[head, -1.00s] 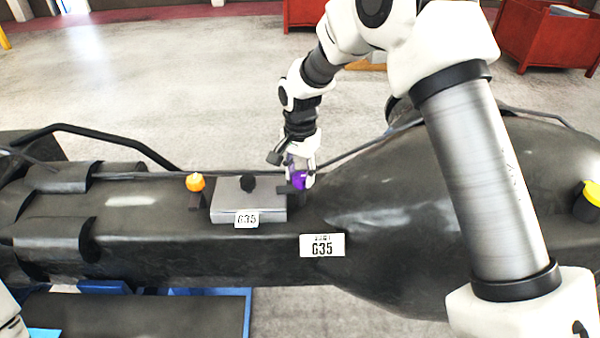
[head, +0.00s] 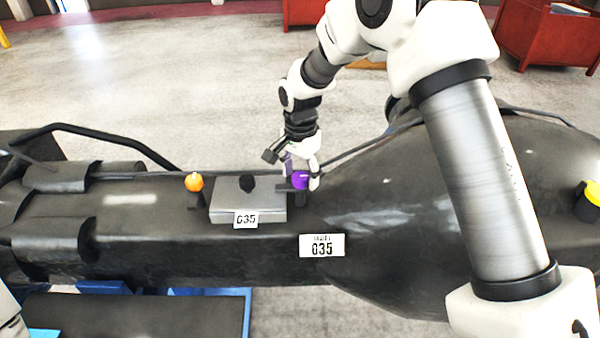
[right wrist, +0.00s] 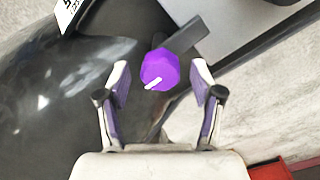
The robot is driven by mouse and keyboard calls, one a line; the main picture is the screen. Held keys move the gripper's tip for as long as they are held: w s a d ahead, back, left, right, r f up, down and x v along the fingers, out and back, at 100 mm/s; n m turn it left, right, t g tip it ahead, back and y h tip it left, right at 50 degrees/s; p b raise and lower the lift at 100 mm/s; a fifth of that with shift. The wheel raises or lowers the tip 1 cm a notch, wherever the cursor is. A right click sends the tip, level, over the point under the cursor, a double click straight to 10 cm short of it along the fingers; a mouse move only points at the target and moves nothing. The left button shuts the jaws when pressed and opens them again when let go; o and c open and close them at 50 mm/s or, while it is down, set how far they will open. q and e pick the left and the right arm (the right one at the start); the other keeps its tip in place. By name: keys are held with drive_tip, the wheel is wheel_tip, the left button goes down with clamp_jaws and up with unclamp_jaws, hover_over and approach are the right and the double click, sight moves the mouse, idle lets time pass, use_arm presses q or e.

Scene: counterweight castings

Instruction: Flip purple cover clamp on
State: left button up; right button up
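The purple cover clamp (head: 300,181) stands on the dark casting, just right of a grey cover box (head: 262,213). It has a faceted purple knob with a white mark and a dark bar that, in the head view, points left toward the box. My right gripper (head: 302,176) is open, with its fingers on either side of the knob. In the right wrist view the knob (right wrist: 159,70) sits between the spread fingertips (right wrist: 161,77), with gaps on both sides. My left gripper is not in view.
A yellow knob (head: 593,193) is at the far right. A dark rail (head: 110,137) runs behind the casting. Red bins (head: 545,38) stand at the back.

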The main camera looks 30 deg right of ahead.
sight(301, 175)
drive_tip(key=shift+r, duration=0.1)
wheel_tip(301, 175, up, 12)
idle(0.4)
drive_tip(key=shift+w, duration=0.1)
